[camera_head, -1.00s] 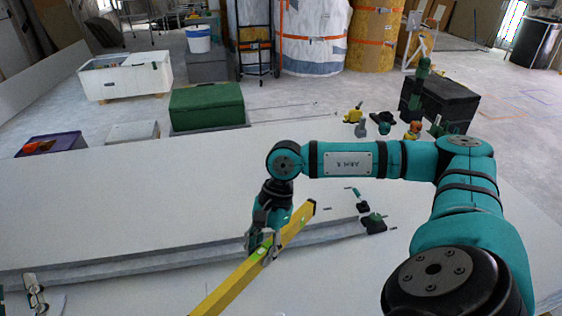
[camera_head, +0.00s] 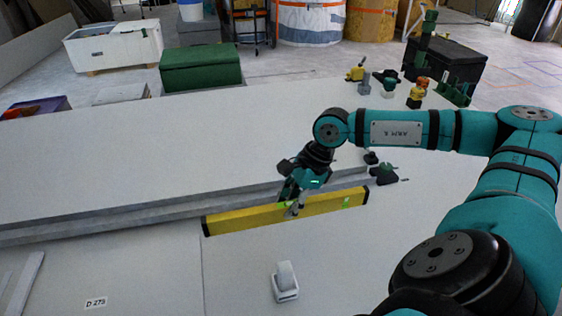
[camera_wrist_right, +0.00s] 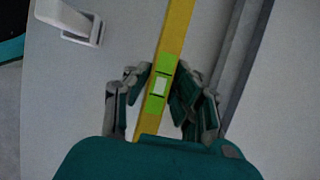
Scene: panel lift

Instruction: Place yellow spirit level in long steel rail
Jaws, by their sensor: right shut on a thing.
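The yellow spirit level (camera_head: 250,219) is held roughly level across the picture, tilted a little up toward its right end. My right gripper (camera_head: 293,207) is shut on it near its middle. In the right wrist view, the level (camera_wrist_right: 176,35) runs between the fingers (camera_wrist_right: 162,88), with its green vial window showing. The long grey steel rail (camera_head: 110,228) runs across the white panels just behind the level; the level and gripper hide part of it. In the wrist view the rail (camera_wrist_right: 243,60) lies right of the level, apart from it. My left gripper is out of view.
A white handle-like fitting (camera_head: 285,281) stands on the near panel, in front of the level. Small dark green fittings (camera_head: 384,174) lie near the rail's right end. A green box (camera_head: 200,67), white chest (camera_head: 114,45) and black case (camera_head: 446,62) stand farther back.

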